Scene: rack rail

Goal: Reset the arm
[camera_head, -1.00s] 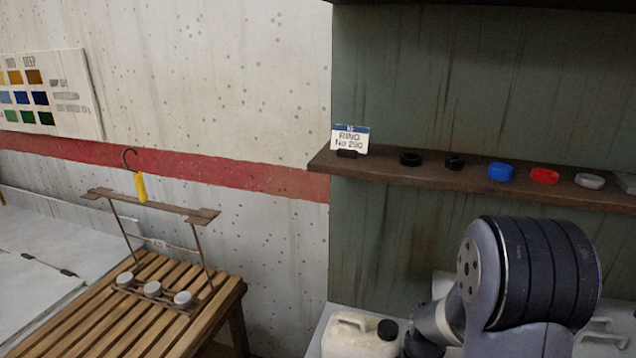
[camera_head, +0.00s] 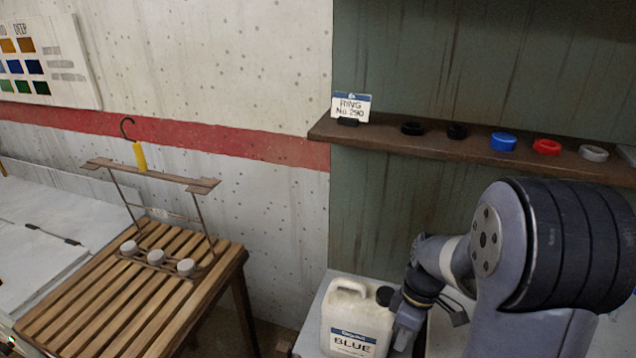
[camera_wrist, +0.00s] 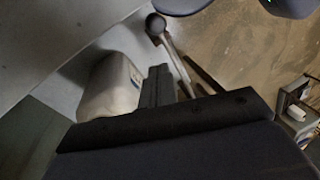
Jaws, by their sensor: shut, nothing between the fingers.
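My gripper (camera_head: 405,338) is low at the right of the head view, just right of a white jug (camera_head: 352,322) labelled BLUE. In that view my arm hides part of the jug's right side. In the wrist view my gripper (camera_wrist: 160,75) is shut with nothing held, its dark fingers together. A pale container, which looks like the jug (camera_wrist: 108,88), stands left of the fingers there. I cannot tell whether gripper and jug touch.
A shelf (camera_head: 330,131) holds a RING No. 290 card (camera_head: 351,107), two black rings, a blue ring (camera_head: 503,141), a red ring (camera_head: 546,147) and a grey ring (camera_head: 593,153). A slatted table (camera_head: 100,312) bears a metal rack (camera_head: 165,175) with a yellow tag (camera_head: 139,156).

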